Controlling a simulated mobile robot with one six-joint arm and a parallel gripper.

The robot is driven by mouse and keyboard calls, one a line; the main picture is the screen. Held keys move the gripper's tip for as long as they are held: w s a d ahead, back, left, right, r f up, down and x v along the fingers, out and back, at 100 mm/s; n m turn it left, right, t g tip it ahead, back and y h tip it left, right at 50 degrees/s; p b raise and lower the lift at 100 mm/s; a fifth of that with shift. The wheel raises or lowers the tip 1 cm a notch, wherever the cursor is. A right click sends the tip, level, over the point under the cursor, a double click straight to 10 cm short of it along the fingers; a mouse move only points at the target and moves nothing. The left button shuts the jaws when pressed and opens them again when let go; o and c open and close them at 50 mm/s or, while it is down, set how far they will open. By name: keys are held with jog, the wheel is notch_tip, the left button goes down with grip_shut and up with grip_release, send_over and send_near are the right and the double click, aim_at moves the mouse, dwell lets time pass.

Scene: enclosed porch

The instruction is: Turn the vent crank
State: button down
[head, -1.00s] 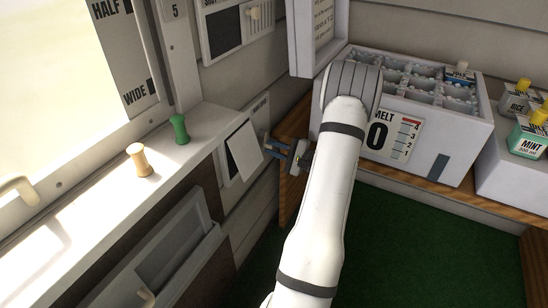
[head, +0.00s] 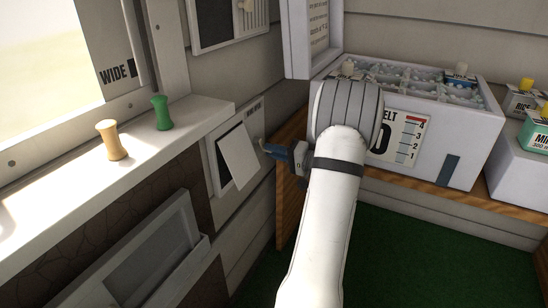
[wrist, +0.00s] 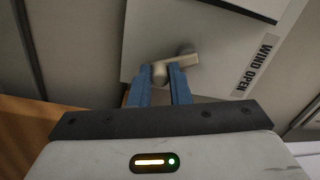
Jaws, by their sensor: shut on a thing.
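The vent crank (wrist: 178,64) shows in the wrist view as a pale arm with a round knob, its hub on a light wall panel (wrist: 140,40) labelled "WIND OPEN". My gripper (wrist: 161,76) has its blue fingers on either side of the knob and is shut on it. In the head view my gripper (head: 268,149) reaches left to the right side of the wall panel. The fingers and the small scale keep the crank from showing clearly there. A white vent flap (head: 238,156) stands tilted out from the panel, with a dark gap behind its left edge.
A white ledge (head: 60,170) with a tan peg (head: 112,140) and a green peg (head: 161,113) runs along the left. A white compartment bin (head: 440,150) stands on a wooden shelf behind my arm. Cartons (head: 535,130) stand at right. Green floor below is clear.

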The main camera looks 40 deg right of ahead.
jog(key=shift+d+n, duration=0.15)
jog(key=shift+n, duration=0.35)
jog(key=c, duration=1.3)
grip_release()
jog(key=shift+c, duration=0.2)
jog(key=p+v, duration=0.2)
jog(key=v, duration=0.5)
jog(key=shift+s, duration=0.35)
jog(key=shift+d, duration=0.15)
